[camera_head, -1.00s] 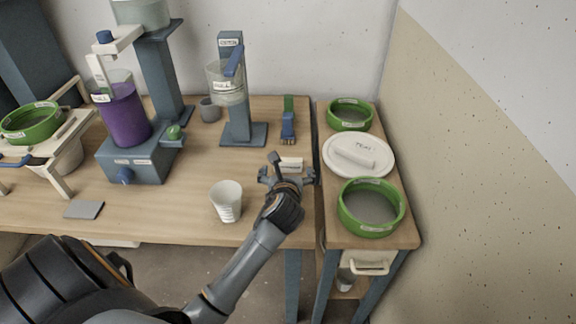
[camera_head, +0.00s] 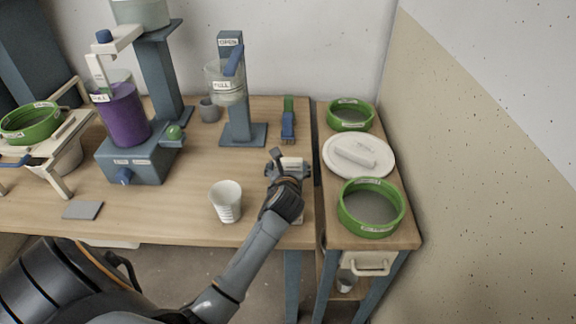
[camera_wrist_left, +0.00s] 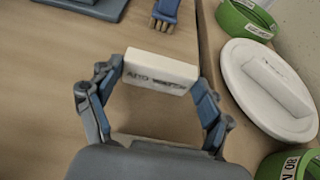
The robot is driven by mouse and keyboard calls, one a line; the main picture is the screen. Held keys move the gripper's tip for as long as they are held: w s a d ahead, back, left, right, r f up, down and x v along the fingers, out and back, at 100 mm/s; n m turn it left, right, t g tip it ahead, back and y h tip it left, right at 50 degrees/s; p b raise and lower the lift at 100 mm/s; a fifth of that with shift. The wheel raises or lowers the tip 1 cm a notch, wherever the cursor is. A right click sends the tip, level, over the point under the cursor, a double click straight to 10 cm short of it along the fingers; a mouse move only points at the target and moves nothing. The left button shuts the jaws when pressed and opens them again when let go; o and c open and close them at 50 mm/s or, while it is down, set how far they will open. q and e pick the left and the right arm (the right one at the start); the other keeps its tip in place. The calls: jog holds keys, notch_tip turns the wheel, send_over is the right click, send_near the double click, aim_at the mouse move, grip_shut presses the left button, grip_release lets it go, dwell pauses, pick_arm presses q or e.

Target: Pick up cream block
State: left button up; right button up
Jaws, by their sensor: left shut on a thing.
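The cream block (camera_wrist_left: 160,72) is a small pale bar with dark lettering on its side. In the left wrist view it sits between the two fingertips of my left gripper (camera_wrist_left: 160,82), which is shut on it across its ends. In the head view the block (camera_head: 292,162) shows just beyond my left gripper (camera_head: 288,170), near the right edge of the wooden table. Whether it is clear of the table top cannot be told. My right gripper is in neither view.
A white cup (camera_head: 227,203) stands left of my gripper. A blue-and-green brush (camera_head: 288,122) lies behind it. On the side table to the right are a white plate (camera_head: 333,165) bearing a white bar, and green-rimmed sieves (camera_head: 347,218). A dispenser stand (camera_head: 238,125) stands behind.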

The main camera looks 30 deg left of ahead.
aim_at(288, 158)
pick_arm(q)
jog(key=shift+r, duration=0.45)
notch_tip(288, 158, up, 2)
jog(key=shift+r+p, duration=0.2)
jog(key=shift+p, duration=0.1)
jog(key=s+r+p, duration=0.2)
jog(key=s+r, duration=0.7)
jog(key=s, duration=0.5)
jog(key=shift+d+r, duration=0.35)
jog(key=shift+d, duration=0.05)
